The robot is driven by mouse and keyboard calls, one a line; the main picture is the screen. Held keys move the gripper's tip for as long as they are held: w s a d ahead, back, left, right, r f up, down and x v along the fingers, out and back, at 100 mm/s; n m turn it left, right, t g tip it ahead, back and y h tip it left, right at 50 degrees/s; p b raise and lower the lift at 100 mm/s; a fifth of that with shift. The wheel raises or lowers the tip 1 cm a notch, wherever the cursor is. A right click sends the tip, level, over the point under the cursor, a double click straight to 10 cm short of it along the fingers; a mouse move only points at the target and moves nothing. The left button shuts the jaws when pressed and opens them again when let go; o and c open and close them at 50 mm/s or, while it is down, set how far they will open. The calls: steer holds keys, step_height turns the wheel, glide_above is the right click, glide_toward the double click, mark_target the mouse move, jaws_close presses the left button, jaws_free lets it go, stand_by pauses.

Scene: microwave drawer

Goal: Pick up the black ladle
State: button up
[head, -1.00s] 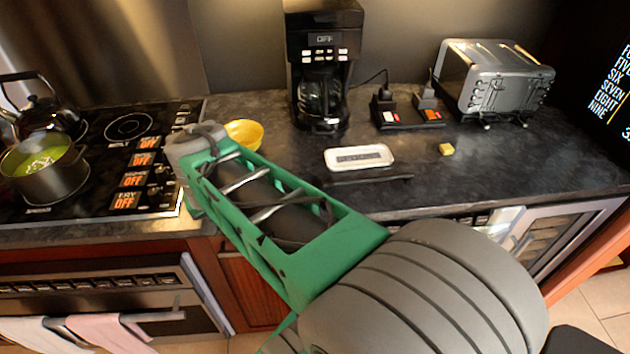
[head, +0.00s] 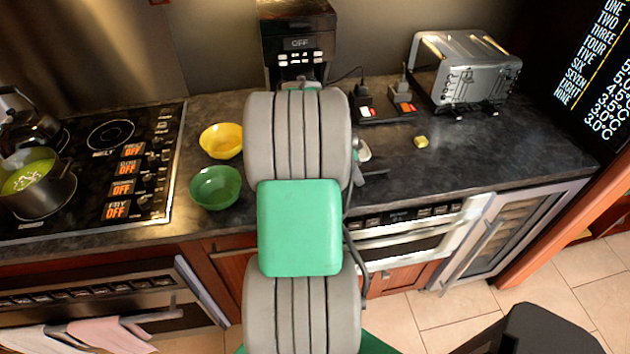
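A thin dark handle end, which looks like part of the black ladle (head: 375,172), shows on the dark counter just right of my arm in the head view. The rest of it is hidden behind my arm. My arm rises through the middle of the view and reaches over the counter.
A yellow bowl (head: 221,141) and a green bowl (head: 215,187) stand left of my arm. The right counter front is clear.

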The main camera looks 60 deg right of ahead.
jaws_close()
stand_by(0.3)
stand_by(0.3)
